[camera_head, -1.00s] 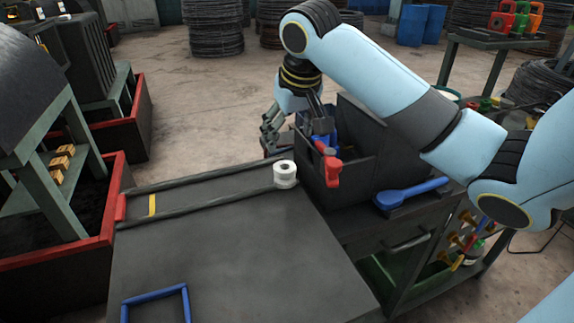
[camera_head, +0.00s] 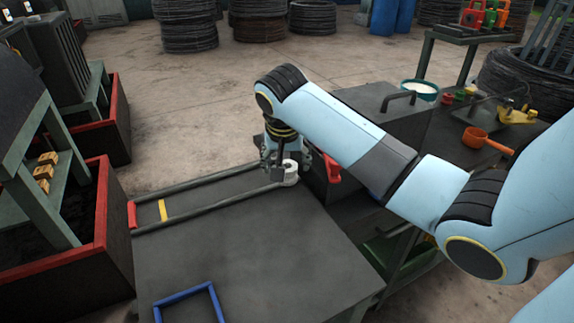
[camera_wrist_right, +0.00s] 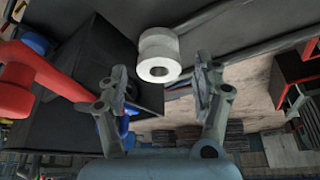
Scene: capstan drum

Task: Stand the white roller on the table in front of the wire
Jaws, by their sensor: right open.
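I cannot tell which of these is the wire. My right gripper (camera_head: 279,166) is at the roller, partly hiding it. In the right wrist view, the roller (camera_wrist_right: 158,57) lies between and just beyond the open fingertips of my right gripper (camera_wrist_right: 163,74), its hollow end facing the camera. It looks apart from both fingers. My left gripper is out of view.
A red part (camera_head: 333,172) sits right of the roller, beside a dark box (camera_wrist_right: 92,70) in the right wrist view. A blue frame (camera_head: 188,294) lies at the table's front. The table's middle is clear.

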